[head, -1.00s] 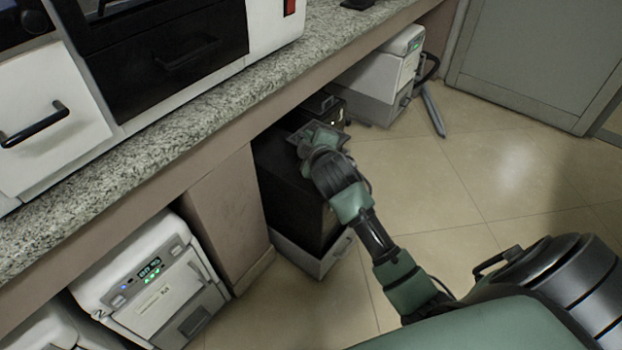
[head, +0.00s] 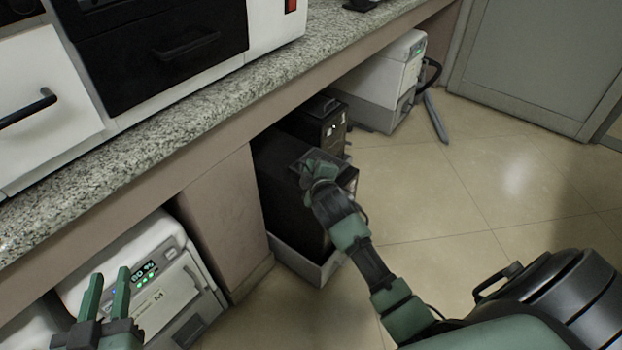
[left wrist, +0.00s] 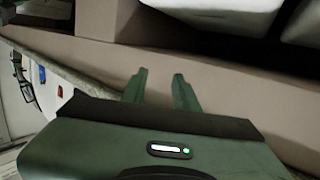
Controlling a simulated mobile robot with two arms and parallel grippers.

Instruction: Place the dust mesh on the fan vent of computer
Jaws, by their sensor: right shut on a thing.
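A black computer tower (head: 285,205) stands under the counter in the head view. My right gripper (head: 314,168) is at the tower's top, shut on a thin dark flat piece, the dust mesh (head: 304,158). The mesh lies close over the top face; whether it touches is unclear. The hand and mesh hide part of the top, and I cannot make out the fan vent. My left gripper (head: 106,287) is open and empty at the lower left, in front of a white machine. Its two spread fingers also show in the left wrist view (left wrist: 159,88).
The tower sits in a pale tray (head: 297,262). A smaller black box (head: 322,122) stands behind it. The granite counter (head: 220,115) overhangs, with a support panel (head: 222,215) to the left. White machines stand at left (head: 165,290) and back (head: 385,80).

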